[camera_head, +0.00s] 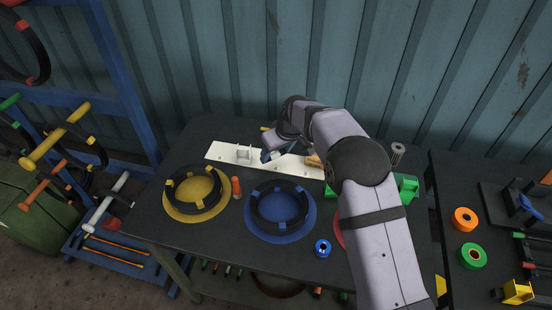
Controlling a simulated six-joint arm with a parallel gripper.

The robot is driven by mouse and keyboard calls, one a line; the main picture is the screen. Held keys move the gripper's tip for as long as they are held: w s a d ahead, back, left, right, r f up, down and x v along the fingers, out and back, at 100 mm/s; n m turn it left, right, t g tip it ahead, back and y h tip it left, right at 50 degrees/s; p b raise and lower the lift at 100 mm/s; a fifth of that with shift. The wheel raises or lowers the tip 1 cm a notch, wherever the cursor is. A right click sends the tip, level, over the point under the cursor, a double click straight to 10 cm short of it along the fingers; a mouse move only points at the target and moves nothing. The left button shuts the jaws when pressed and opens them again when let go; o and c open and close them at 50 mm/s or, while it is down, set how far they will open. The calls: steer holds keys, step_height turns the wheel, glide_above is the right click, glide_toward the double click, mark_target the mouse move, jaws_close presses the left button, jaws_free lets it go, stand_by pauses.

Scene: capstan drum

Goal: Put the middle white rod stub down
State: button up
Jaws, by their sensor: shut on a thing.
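A white strip (221,152) lies along the back of the dark table. My gripper (271,156) is low over the middle of this strip, its arm coming from the right. It is shut on the middle white rod stub (275,153), of which only a small pale part shows between the dark fingers. The gripper hides the rest, and I cannot tell whether the stub touches the strip. A white stub-like piece (243,153) stands on the strip to the left of the gripper. A tan piece (313,160) sits to the right.
A yellow disc (171,205) and a blue disc (256,230) each carry a black ring in front of the strip. An orange cylinder (236,187) stands between them. A blue spool (322,248) is near the front edge. My arm covers the table's right side.

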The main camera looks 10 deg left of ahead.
steer(key=shift+f+p, duration=0.6)
steer(key=shift+f, duration=1.3)
steer(key=shift+f, duration=0.15)
steer(key=o, duration=1.3)
steer(key=shift+o, duration=0.2)
steer(key=shift+d+r, duration=0.1)
steer(key=shift+r, duration=0.35)
steer(key=b+v, duration=0.3)
steer(key=v, duration=0.8)
steer(key=shift+s, duration=0.15)
steer(key=shift+d+r, duration=0.1)
steer(key=shift+d, duration=0.05)
